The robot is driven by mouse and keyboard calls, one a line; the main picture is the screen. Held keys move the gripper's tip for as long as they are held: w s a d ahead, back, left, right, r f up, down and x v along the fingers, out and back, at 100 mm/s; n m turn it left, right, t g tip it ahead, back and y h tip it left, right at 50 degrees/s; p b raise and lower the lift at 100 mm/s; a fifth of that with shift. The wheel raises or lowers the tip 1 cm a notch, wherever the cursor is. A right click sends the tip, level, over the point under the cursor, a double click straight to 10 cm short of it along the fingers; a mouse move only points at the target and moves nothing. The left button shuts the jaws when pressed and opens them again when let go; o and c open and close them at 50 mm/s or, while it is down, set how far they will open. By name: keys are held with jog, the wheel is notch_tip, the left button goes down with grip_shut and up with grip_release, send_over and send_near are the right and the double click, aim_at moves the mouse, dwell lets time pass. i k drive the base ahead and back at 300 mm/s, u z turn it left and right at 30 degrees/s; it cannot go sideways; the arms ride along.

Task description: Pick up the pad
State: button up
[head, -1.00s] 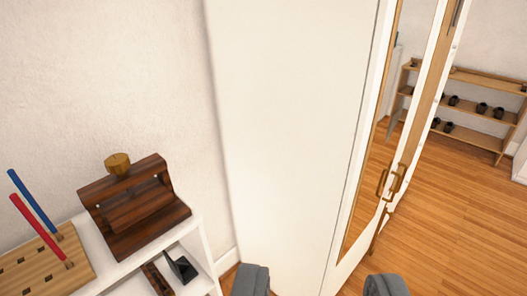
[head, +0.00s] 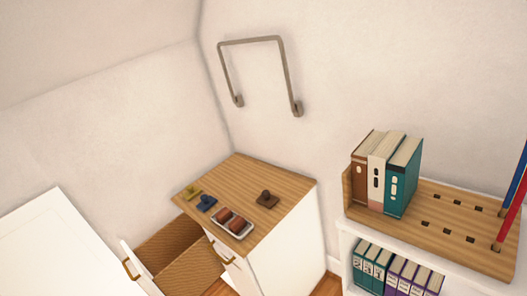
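I cannot tell for sure which thing is the pad. On the wooden top of a white cabinet (head: 290,190) lie several small items. They are a yellow one (head: 194,192), a dark blue one with a raised knob (head: 206,203), a brown one with a raised knob (head: 268,199), and a pale tray (head: 219,226) holding two reddish-brown pieces. All are small and hard to make out. My gripper is not in view.
An open wood-lined drawer (head: 180,258) with a brass handle (head: 131,269) juts out from the cabinet. A shelf (head: 440,230) with upright books (head: 386,172) stands at the right. A metal rail (head: 252,41) is on the wall. A white surface (head: 55,250) fills the lower left.

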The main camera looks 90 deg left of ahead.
aim_at(192, 192)
jog(key=u, duration=3.05)
jog(key=k, duration=0.7)
jog(key=i, duration=1.25)
jog(key=z, duration=0.1)
